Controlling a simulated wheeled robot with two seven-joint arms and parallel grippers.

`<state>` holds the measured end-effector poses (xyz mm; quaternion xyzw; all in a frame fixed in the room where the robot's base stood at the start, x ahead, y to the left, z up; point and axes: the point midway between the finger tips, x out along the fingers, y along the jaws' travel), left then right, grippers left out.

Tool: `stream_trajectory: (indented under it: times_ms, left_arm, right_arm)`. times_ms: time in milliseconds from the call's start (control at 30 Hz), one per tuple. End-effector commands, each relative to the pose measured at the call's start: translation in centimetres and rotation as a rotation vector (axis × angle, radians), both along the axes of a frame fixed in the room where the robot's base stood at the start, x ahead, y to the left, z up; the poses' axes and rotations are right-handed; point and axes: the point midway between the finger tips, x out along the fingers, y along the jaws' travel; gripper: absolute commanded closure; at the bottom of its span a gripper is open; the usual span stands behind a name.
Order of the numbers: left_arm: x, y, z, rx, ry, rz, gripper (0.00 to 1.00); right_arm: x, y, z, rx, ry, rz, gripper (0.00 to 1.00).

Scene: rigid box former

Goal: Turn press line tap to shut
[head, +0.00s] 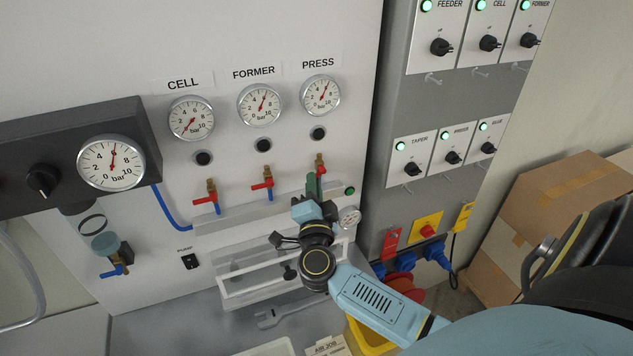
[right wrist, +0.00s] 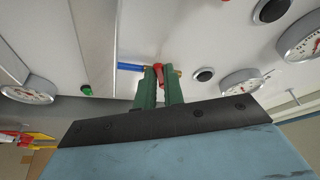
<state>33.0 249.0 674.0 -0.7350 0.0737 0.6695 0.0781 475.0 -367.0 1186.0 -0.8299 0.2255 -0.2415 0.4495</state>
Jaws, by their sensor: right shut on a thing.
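The press line tap (head: 319,160) has a brass body and a red handle and stands below the PRESS gauge (head: 320,95). My right gripper (head: 314,184) is at this tap, its green fingers closed on the red handle. In the right wrist view the red handle (right wrist: 158,72) shows between the two fingers (right wrist: 160,88). The fingers hide much of the handle, so its exact angle is hard to tell. The PRESS needle points up, slightly right, around mid-scale. My left gripper is not in view.
The former tap (head: 266,182) and cell tap (head: 210,195) stand to the left, with red handles and blue hoses. A green button (head: 350,191) and a small gauge (head: 349,216) are close right of my gripper. A clear-fronted box (head: 260,285) lies below.

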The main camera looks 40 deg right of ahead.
Motion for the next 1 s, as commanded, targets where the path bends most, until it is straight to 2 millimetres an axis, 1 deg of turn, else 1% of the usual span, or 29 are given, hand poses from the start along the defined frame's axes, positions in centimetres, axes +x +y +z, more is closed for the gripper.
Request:
stream_trajectory:
  times_ms: [200,500,800,1000]
  left_arm:
    - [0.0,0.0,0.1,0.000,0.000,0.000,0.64]
    - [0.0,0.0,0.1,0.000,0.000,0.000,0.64]
    - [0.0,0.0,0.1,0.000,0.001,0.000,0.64]
    - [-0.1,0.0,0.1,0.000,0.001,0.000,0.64]
  right_arm:
    - [0.0,0.3,0.6,0.196,-0.063,-0.003,1.00]
    - [0.1,0.5,1.4,0.402,-0.128,-0.002,1.00]
    - [0.1,0.5,1.8,0.512,-0.162,-0.002,1.00]
    - [0.2,0.5,1.9,0.534,-0.169,-0.001,1.00]
